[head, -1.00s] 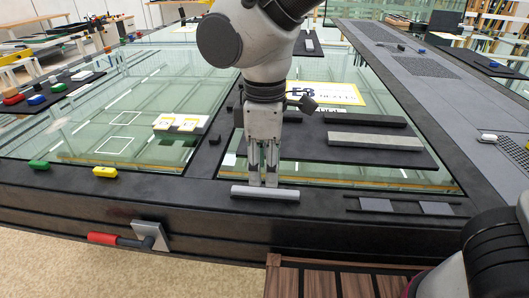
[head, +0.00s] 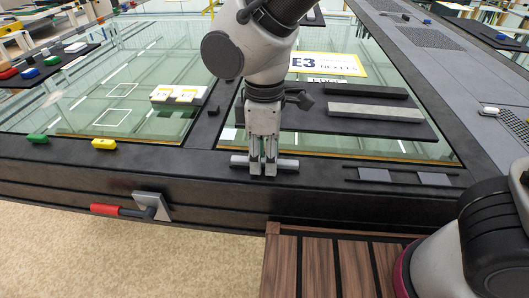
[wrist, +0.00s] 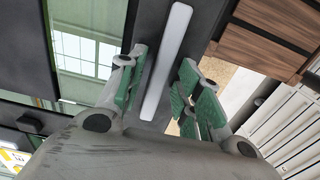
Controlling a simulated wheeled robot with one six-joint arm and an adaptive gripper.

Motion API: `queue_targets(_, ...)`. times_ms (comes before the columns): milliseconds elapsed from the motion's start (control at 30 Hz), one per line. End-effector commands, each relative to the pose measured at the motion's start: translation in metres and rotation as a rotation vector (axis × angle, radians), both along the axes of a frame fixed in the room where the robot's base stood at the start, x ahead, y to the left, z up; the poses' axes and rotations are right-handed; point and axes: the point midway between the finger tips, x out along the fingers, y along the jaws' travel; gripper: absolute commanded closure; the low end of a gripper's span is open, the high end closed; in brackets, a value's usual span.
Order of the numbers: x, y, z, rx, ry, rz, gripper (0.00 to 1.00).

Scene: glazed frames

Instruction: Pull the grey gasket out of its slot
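The grey gasket shows as a light grey bar (head: 287,163) lying along the near black frame edge, below the glass. In the wrist view the gasket (wrist: 168,58) runs lengthwise between my fingers. My gripper (head: 263,170) is over its middle and hides that part in the head view. In the wrist view my gripper (wrist: 160,98) is open, with green pads to either side of the gasket and gaps between. The slot itself is hidden or cannot be made out.
Two bars, one dark (head: 367,90) and one grey (head: 376,112), lie on a black panel behind. Small grey plates (head: 375,174) sit on the frame to the right. A red-handled lever (head: 125,210) sticks out of the front.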

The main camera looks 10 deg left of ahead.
Motion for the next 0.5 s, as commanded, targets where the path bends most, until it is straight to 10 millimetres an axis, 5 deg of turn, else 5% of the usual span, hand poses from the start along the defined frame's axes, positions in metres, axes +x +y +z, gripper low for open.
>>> queue_targets(167,0.0,0.0001,0.0001,0.0,0.0,0.0,1.0)
queue_targets(500,0.0001,0.0002,0.0004,0.001,0.0,0.0,1.0)
